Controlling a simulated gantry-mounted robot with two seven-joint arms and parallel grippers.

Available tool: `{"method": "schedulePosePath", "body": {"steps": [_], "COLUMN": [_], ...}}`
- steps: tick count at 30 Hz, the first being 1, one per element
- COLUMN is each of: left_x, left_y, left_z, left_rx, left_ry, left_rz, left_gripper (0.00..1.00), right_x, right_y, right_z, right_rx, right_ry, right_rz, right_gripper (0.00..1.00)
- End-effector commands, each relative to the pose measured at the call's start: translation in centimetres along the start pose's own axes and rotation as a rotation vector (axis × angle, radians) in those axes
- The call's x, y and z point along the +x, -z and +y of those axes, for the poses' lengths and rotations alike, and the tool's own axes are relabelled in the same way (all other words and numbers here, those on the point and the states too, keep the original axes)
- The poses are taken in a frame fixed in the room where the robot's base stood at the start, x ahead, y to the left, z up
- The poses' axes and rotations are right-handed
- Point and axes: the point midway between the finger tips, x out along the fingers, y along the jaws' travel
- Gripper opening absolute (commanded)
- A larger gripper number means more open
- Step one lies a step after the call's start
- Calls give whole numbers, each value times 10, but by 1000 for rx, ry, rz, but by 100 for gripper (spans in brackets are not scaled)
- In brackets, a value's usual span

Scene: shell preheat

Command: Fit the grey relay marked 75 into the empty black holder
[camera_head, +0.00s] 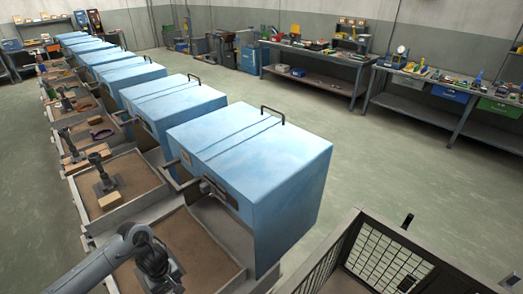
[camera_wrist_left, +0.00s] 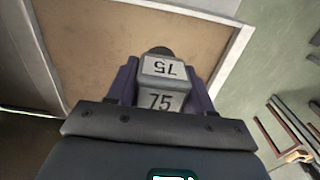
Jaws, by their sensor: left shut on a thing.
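The grey relay (camera_wrist_left: 163,84), with 75 on two white labels, is between the purple fingers of my left gripper (camera_wrist_left: 161,76) in the left wrist view. The gripper is shut on it. One label reads upright and the other upside down. A dark rounded part shows just beyond the relay. In the head view my left gripper (camera_head: 158,270) hangs over the nearest brown-floored tray (camera_head: 205,248), at the lower left; the relay cannot be made out there. I cannot make out the empty black holder in either view. My right gripper is not in view.
A row of blue boxes (camera_head: 255,150) with handles runs along the trays. The second tray holds a dark grey fixture (camera_head: 102,176) and a wooden block (camera_head: 109,201). A wire-mesh crate (camera_head: 385,258) stands at the lower right. Benches (camera_head: 315,62) line the back; the floor between is clear.

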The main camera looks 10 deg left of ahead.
Motion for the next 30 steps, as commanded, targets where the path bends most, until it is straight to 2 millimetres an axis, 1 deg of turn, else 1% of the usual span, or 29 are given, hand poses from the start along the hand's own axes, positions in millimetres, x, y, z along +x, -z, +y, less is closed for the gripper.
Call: {"method": "schedulePosePath", "body": {"steps": [1,8,14,17,21,23,27,29,30], "left_x": [-9,-49,-92,-118,-156,-172,-211,-227,-237], "left_y": [5,19,24,23,15,10,-10,-21,-30], "left_z": [7,44,81,102,129,139,162,168,170], "left_rx": [2,34,100,150,236,279,411,484,540], "left_ry": [-4,-6,-7,-6,-5,-4,-4,-3,-3], "left_rz": [5,9,8,9,10,9,9,7,6], "left_gripper": [12,12,12,12,12,12,12,12,12], "right_x": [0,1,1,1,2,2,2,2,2], "right_y": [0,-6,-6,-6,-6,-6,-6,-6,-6], "right_z": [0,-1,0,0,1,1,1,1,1], "right_rx": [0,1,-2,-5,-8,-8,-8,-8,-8], "right_ry": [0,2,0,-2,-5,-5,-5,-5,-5], "right_rz": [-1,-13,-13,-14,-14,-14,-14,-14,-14], "right_gripper": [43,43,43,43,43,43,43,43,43]}}
